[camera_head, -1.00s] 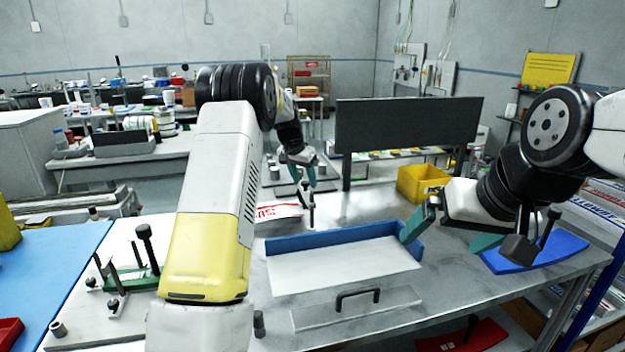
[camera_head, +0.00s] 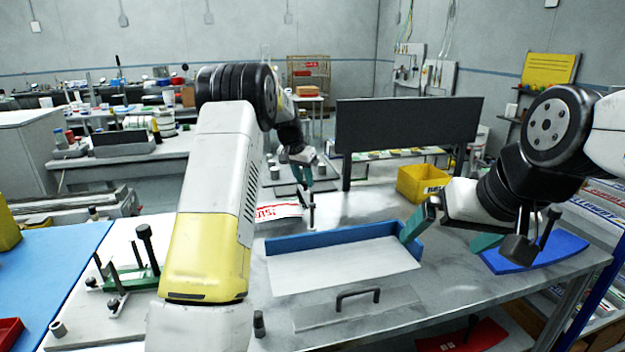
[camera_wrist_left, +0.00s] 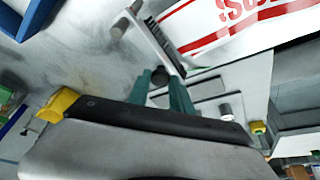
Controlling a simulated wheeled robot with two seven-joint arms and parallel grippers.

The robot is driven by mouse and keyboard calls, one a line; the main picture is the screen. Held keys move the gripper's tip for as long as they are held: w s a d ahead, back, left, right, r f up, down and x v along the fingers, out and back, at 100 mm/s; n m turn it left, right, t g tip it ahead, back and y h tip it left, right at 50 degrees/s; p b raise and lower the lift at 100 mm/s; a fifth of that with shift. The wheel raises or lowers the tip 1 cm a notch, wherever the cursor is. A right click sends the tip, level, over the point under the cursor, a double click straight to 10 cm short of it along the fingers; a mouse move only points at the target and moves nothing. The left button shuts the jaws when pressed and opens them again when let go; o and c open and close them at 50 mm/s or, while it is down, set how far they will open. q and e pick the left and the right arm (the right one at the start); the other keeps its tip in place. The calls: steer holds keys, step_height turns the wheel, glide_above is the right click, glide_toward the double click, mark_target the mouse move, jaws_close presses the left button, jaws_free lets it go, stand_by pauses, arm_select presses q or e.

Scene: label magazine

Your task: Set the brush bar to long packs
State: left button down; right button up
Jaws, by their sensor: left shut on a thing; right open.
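The brush bar (camera_wrist_left: 156,40) shows in the left wrist view as a pale bar with dark bristles along one edge, beside a white sheet with red print (camera_wrist_left: 245,22). My left gripper (camera_wrist_left: 162,88) is shut on the bar's dark round knob (camera_wrist_left: 160,73), which sits between its teal fingertips. In the head view my left gripper (camera_head: 306,181) is beyond the blue-walled tray, near the same printed sheet (camera_head: 277,211). The setting marks of the bar cannot be read. My right gripper (camera_head: 453,233) is open and empty at the tray's right end.
The blue-walled tray (camera_head: 335,238) lies in front, with a clear handled plate (camera_head: 393,308) before it. A yellow bin (camera_head: 424,184) and a blue tray (camera_head: 545,256) are to the right. A green fixture with black posts (camera_head: 146,275) stands at left. A dark panel (camera_head: 405,124) rises behind.

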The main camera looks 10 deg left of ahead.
mark_target(303, 185)
stand_by(0.7)
arm_select(q)
steer(key=shift+f, duration=1.75)
steer(key=c, duration=1.1)
jaws_free()
steer(key=v, duration=0.7)
steer(key=shift+s+r, duration=0.1)
steer(key=shift+r, duration=0.2)
